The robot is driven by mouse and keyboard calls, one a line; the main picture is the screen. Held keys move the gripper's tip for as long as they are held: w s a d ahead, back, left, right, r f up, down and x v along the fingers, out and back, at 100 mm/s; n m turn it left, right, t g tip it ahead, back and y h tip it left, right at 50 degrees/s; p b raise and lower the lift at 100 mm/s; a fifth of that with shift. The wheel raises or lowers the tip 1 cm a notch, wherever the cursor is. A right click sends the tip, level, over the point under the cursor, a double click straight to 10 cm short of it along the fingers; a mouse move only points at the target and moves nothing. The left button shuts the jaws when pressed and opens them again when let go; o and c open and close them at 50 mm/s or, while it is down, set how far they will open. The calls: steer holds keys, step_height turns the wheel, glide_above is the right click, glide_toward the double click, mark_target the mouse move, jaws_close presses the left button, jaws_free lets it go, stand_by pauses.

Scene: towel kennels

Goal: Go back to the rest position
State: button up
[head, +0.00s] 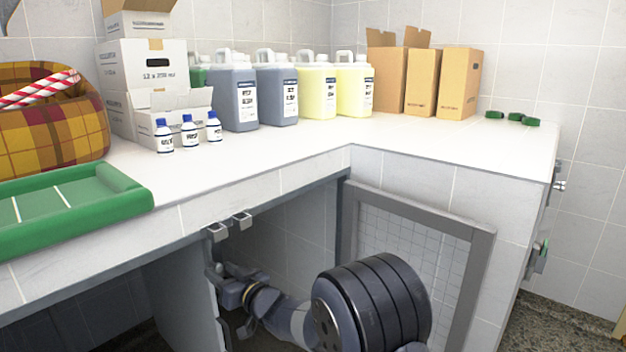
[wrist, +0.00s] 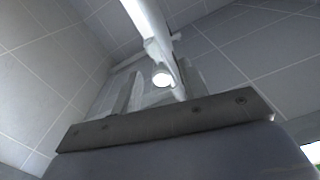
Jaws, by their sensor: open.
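My gripper shows in the wrist view (wrist: 160,90), its two grey fingers standing apart behind a dark bar, open. No object is held between them. A pale tube with a bright round end (wrist: 162,76) crosses the view in front of the fingers; I cannot tell whether it touches them. In the head view my arm reaches into the tiled kennel opening below the counter, its far end close to the open door panel at the left (head: 192,300). The fingertips are not clear there.
The white counter (head: 300,150) carries several jugs, cardboard boxes, small bottles, a plaid pet bed (head: 50,140) and a green tray (head: 70,240). Metal latches (head: 228,226) stick out at the opening's upper left. A framed mesh panel (head: 410,250) stands right of my arm.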

mark_target(211, 259)
steer(key=x, duration=0.3)
steer(key=shift+w+a, duration=0.15)
steer(key=shift+a, duration=0.05)
steer(key=shift+r, duration=0.6)
steer(key=shift+d+r+p, duration=0.1)
steer(key=shift+r+p, duration=0.25)
steer(key=shift+p, duration=0.05)
steer(key=shift+f, duration=0.15)
